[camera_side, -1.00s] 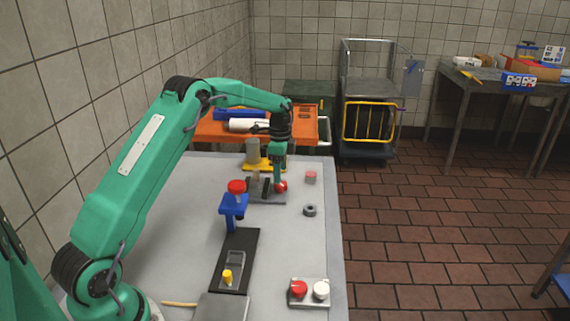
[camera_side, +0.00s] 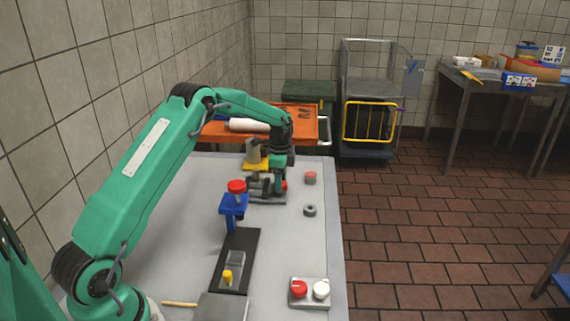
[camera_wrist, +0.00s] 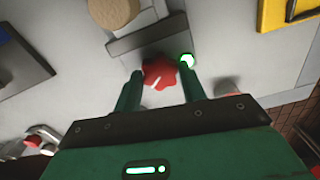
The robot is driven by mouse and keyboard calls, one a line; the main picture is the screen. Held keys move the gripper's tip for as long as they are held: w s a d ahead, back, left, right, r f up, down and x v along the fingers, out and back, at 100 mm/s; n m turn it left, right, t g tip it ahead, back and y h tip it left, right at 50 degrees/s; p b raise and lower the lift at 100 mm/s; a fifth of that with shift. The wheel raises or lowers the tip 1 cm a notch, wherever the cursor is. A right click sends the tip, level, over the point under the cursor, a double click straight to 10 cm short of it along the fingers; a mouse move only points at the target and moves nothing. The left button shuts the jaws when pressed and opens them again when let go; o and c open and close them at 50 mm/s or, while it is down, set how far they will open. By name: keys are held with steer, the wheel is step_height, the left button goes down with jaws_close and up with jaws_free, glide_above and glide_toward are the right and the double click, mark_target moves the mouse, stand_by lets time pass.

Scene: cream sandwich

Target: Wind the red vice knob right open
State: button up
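The grey vice (camera_wrist: 150,40) has a red lobed knob (camera_wrist: 160,72) with a pale mark on its face. In the side view, the vice (camera_side: 268,198) is on the far part of the bench, and only a bit of the red knob (camera_side: 285,185) shows beside my gripper (camera_side: 278,188). In the wrist view, the fingers of my gripper (camera_wrist: 162,70) lie on either side of the knob, with narrow gaps. Contact cannot be told. A round tan piece (camera_wrist: 114,10) stands beside the vice jaw.
A blue stand with a red top (camera_side: 235,205) is nearer than the vice. A grey ring (camera_side: 310,210) and a small pinkish cylinder (camera_side: 311,178) lie to the right. A yellow-based fixture (camera_side: 256,165) stands behind. A button plate (camera_side: 309,292) sits at the front right.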

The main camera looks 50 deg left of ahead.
steer(key=shift+n, duration=0.3)
steer(key=n, duration=1)
steer(key=shift+n, duration=0.3)
steer(key=n, duration=0.3)
steer(key=shift+n, duration=0.3)
steer(key=n, duration=0.4)
steer(key=shift+n, duration=0.3)
steer(key=shift+d+n, duration=0.15)
steer(key=shift+n, duration=1.55)
